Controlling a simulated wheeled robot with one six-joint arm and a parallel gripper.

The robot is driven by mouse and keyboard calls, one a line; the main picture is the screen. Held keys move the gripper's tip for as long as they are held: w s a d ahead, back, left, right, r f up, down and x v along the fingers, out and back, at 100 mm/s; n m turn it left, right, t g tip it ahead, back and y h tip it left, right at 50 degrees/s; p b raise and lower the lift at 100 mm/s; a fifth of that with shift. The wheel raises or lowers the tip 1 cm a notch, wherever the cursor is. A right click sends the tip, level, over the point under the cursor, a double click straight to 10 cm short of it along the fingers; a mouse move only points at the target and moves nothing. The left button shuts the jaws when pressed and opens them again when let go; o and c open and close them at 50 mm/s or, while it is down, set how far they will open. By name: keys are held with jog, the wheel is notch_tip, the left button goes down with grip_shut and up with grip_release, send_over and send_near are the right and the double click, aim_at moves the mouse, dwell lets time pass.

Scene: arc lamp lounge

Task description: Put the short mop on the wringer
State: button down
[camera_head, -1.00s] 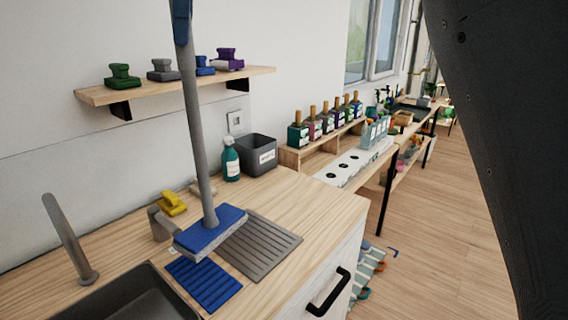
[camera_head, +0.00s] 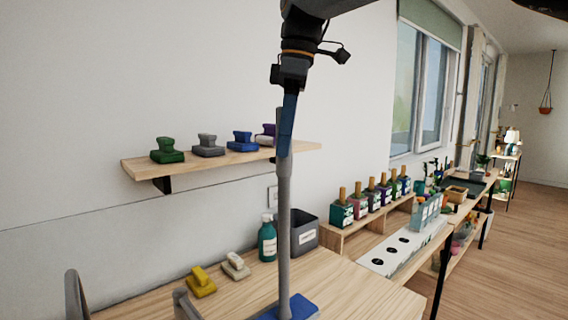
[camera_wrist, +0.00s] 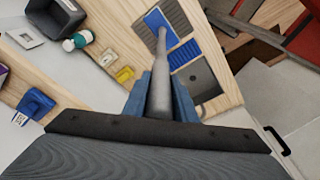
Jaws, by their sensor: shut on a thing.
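The short mop has a long grey handle (camera_head: 284,225) and a flat blue head (camera_head: 289,309), cut off by the lower edge of the head view. My gripper (camera_head: 286,140) is shut on the upper handle, which hangs about upright. The wrist view shows the handle (camera_wrist: 160,85) between my two blue fingers and the blue head (camera_wrist: 158,19) over a grey ribbed board (camera_wrist: 180,20). A blue ribbed board (camera_wrist: 185,53) lies beside it. I cannot tell which board is the wringer, or whether the head touches the grey one.
A dark sink (camera_wrist: 203,85) adjoins the boards. Yellow (camera_head: 201,282) and cream (camera_head: 236,265) scrubbers, a teal bottle (camera_head: 267,240) and a dark grey bin (camera_head: 303,236) stand on the counter. A wall shelf (camera_head: 140,170) with several scrubbers is behind the handle.

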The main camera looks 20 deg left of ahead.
aim_at(284, 160)
jog(key=shift+f+p, duration=0.35)
jog(key=shift+f, duration=1.7)
jog(key=c, duration=1.5)
grip_release()
jog(key=shift+f, duration=0.15)
jog(key=shift+o, duration=0.2)
notch_tip(284, 160, up, 12)
jog(key=d+b, duration=0.1)
jog(key=shift+w+d, duration=0.25)
jog(key=shift+d, duration=0.05)
